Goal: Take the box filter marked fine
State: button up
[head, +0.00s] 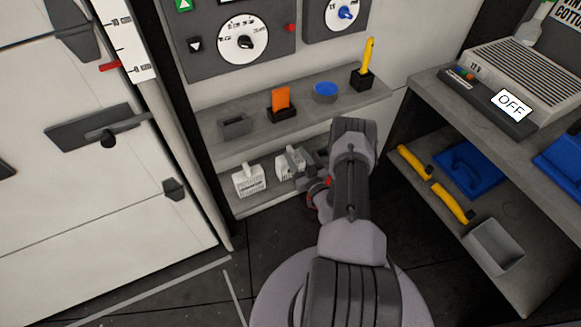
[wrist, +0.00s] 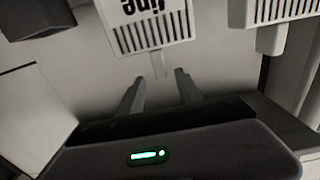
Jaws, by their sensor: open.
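The white box filter marked fine (wrist: 152,27) is at the top middle of the wrist view, its lettering upside down and its grille below. Its thin handle points down between the fingertips of my gripper (wrist: 160,86). The fingers are open on either side of the handle, with gaps visible; nothing is gripped. In the head view my gripper (head: 306,172) is at the lower shelf beside the right-hand white filter (head: 288,161), which it partly hides. The lettering is too small to read there.
Another white filter (head: 249,181) stands to the left on the lower shelf (head: 250,207); a white grille also shows at right in the wrist view (wrist: 268,12).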

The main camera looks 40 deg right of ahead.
aim_at(293, 153)
jog(key=b+x, duration=0.1)
jog(key=x, duration=0.3)
jog(key=shift+a+f, duration=0.2)
grip_shut()
dwell(1.1)
